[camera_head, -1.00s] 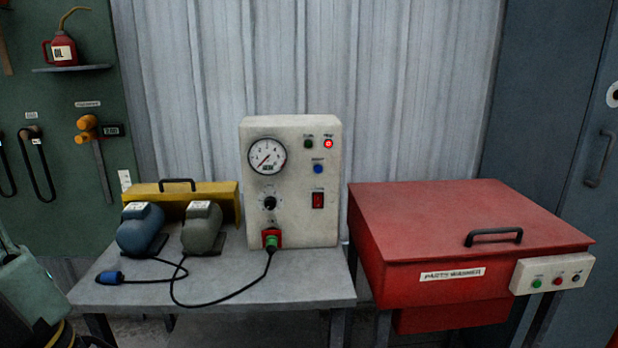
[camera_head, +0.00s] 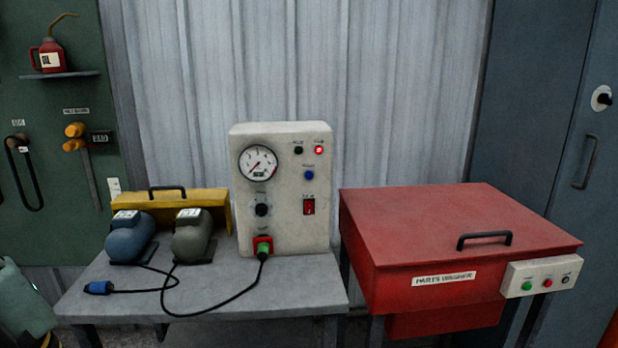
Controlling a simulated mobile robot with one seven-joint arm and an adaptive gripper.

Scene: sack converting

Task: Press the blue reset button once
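The blue reset button (camera_head: 309,174) is on the right half of the front of a cream control box (camera_head: 286,222). A lit red lamp (camera_head: 319,150) and a dark unlit lamp (camera_head: 298,150) sit above it. A red rocker switch (camera_head: 309,207) is below it. A round gauge (camera_head: 258,163) and a black knob (camera_head: 262,209) are on the left half, with a green plug (camera_head: 263,248) in a red socket under them. My gripper is not in view.
The box stands on a grey bench (camera_head: 215,289) beside two motors, blue (camera_head: 130,237) and grey-green (camera_head: 193,237), and a yellow case (camera_head: 215,199). A black cable loops over the bench front. A red parts washer (camera_head: 450,226) stands close on the right.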

